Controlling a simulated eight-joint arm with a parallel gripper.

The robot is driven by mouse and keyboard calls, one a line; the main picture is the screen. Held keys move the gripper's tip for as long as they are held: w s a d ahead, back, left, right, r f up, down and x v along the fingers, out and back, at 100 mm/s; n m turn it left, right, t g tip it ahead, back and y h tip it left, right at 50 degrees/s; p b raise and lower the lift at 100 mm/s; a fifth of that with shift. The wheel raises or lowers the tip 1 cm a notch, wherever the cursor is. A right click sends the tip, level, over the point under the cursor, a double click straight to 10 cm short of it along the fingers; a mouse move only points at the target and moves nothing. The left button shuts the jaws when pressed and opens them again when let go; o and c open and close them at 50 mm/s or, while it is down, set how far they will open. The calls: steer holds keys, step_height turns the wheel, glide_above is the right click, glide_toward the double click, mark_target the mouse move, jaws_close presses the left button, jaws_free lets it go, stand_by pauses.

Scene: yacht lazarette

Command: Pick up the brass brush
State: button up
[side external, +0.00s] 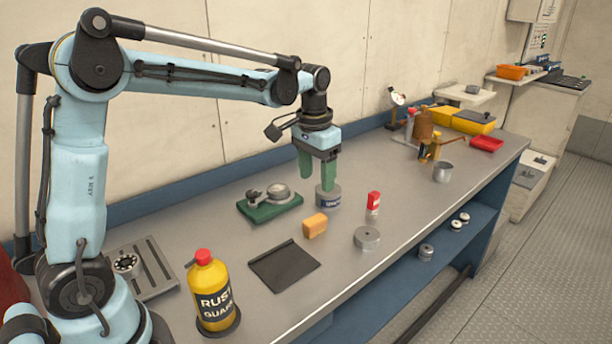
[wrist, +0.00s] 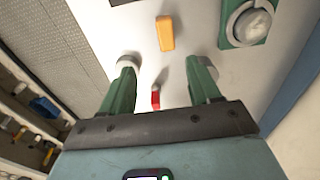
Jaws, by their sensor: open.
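I cannot pick out a brass brush with certainty. An orange-tan block (side external: 315,226) lies on the grey bench; it also shows in the wrist view (wrist: 165,33), beyond my fingertips. No bristles can be made out on it. My gripper (side external: 318,180) points down with its green fingers apart and nothing held between them. In the side view it hangs close to a grey tin with a dark label (side external: 328,197). In the wrist view my gripper (wrist: 162,68) has a small red-topped item (wrist: 155,98) showing in the gap, lower down on the bench.
A green-based device with a dial (side external: 270,199), a dark flat plate (side external: 284,265), a grey disc (side external: 367,238) and a yellow Rust Guard bottle (side external: 210,290) surround the block. Yellow bins (side external: 473,121) and a red tray (side external: 487,144) stand far right. Bare bench lies between items.

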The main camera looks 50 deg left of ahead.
mark_target(316, 218)
steer(key=shift+g, duration=0.4)
steer(key=f, duration=0.2)
steer(key=w+f, duration=0.1)
steer(key=f, duration=0.2)
steer(key=a+f, duration=0.1)
steer(key=f, duration=0.2)
steer(key=shift+w+f, duration=0.25)
steer(key=shift+w, duration=0.1)
steer(key=shift+s+a+f, duration=0.1)
steer(key=shift+s+f, duration=0.05)
steer(key=shift+f, duration=1.2)
steer(key=shift+s+f, duration=0.1)
steer(key=shift+f, duration=1.2)
steer(key=c, duration=1.1)
steer(key=shift+o, duration=0.2)
steer(key=shift+r, duration=0.1)
